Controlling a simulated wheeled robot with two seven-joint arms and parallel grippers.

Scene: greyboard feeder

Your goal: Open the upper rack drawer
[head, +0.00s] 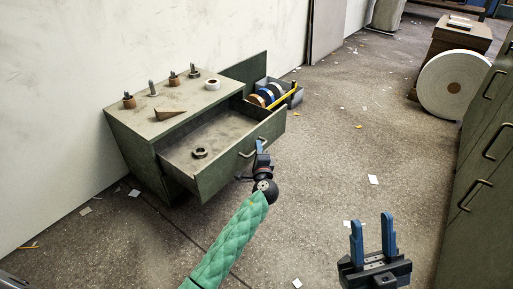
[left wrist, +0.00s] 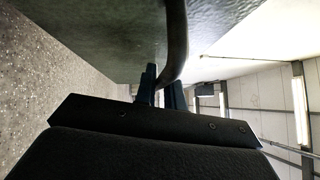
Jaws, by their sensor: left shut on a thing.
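The green rack (head: 145,170) stands against the wall at the left in the head view. Its upper drawer (head: 222,172) is pulled out, and a small dark ring (head: 199,153) lies inside on its floor. My left gripper (head: 260,148) is at the drawer's front, shut on the drawer handle (head: 247,152). In the left wrist view the handle (left wrist: 177,40) runs between the fingers (left wrist: 160,88), close to the drawer front. My right gripper (head: 373,238) is open and empty above the floor at the lower right, away from the rack.
The rack top holds several pegs (head: 153,88), a white roll (head: 212,84) and a wedge (head: 170,114). A large white roll (head: 455,84) and a green cabinet (head: 488,150) stand at right. The floor between is mostly clear.

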